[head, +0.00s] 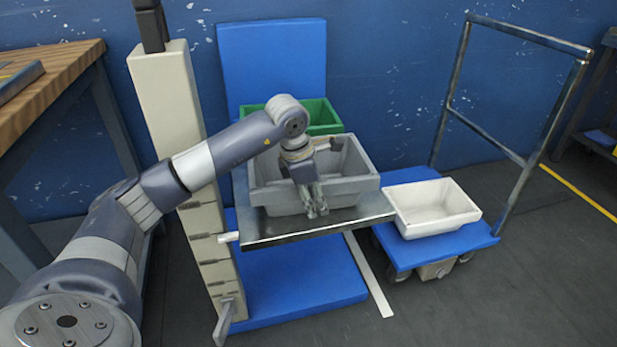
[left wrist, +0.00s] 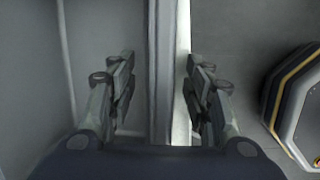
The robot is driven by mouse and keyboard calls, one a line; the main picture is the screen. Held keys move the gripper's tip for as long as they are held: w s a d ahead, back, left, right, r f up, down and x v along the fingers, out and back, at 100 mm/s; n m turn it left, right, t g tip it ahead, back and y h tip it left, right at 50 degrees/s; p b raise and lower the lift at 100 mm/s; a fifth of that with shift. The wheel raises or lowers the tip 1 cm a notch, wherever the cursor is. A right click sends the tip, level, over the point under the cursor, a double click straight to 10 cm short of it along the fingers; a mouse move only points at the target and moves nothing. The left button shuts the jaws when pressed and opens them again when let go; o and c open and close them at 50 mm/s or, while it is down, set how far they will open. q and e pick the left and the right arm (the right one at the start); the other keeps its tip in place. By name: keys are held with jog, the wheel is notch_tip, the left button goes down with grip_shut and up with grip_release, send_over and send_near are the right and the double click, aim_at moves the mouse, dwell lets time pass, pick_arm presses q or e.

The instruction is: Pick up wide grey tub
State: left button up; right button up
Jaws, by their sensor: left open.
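The wide grey tub (head: 358,187) sits on a metal shelf (head: 275,237) held by a pale upright column. Its open top shows, and its inside looks empty. My left gripper (head: 316,208) points down at the tub's near wall and hides part of it. In the left wrist view the open gripper (left wrist: 162,85) has one finger on each side of the tub's wall (left wrist: 162,45), with gaps on both sides. The inside of the tub lies left of the wall there. My right gripper is not in view.
A green tub (head: 322,118) stands behind the grey one. A white tub (head: 435,204) rests on a blue trolley (head: 440,250) with a metal handle to the right. A wooden bench (head: 55,72) is at the left. Dark floor is clear at the front right.

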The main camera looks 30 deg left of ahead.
pick_arm(q)
jog(key=shift+r, duration=0.1)
jog(key=shift+c, duration=0.5)
grip_shut()
